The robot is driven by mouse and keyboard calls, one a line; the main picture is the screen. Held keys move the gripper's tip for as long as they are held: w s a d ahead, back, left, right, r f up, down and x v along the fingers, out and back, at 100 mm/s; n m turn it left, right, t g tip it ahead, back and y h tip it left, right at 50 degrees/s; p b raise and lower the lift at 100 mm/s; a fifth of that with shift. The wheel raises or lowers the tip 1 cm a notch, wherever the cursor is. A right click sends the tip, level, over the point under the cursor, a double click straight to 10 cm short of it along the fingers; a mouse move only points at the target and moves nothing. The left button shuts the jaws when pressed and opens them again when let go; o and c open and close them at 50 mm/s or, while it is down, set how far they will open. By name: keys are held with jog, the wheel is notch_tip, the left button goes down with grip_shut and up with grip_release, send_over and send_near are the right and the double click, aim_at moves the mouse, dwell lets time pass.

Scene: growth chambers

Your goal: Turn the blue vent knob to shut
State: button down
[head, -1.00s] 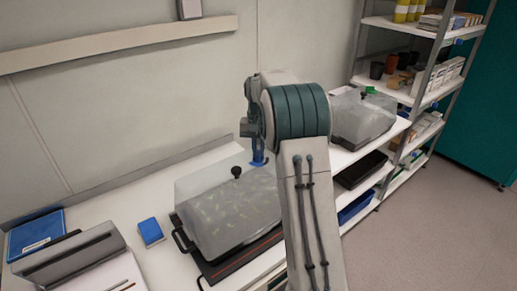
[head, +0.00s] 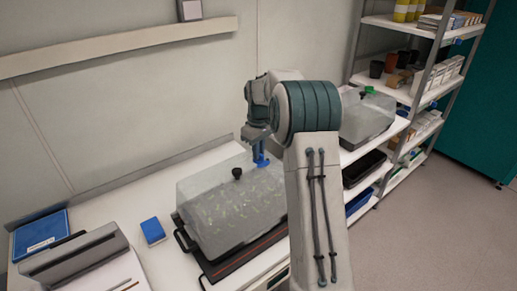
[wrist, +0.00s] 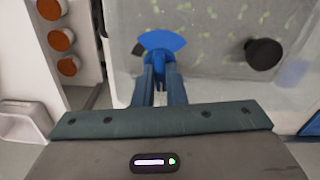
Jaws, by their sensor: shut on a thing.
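The blue vent knob (wrist: 161,41) is on the clear lid (wrist: 215,35) of a growth chamber. In the wrist view its fan-shaped plate spreads beyond my fingertips, with a small dark patch beside its left edge. My gripper (wrist: 158,72) is shut on the knob's upright part, which the fingers mostly hide. In the head view my gripper (head: 259,148) points down at the lid's back right, with blue of the knob (head: 262,161) below it. A black knob (head: 237,174) stands on the lid, apart from my gripper; it also shows in the wrist view (wrist: 263,54).
The chamber stands on a dark tray with a black handle (head: 184,239) on the white bench. A blue box (head: 152,230) lies to its left. A second lidded chamber (head: 367,115) stands behind my arm at right. Orange round items (wrist: 62,40) show at left in the wrist view.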

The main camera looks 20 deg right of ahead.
jog(key=n+p, duration=0.1)
jog(key=n, duration=0.3)
jog(key=shift+n, duration=1.6)
jog(key=c, duration=1.5)
grip_release()
notch_tip(320, 180, up, 14)
jog(key=shift+f, duration=0.1)
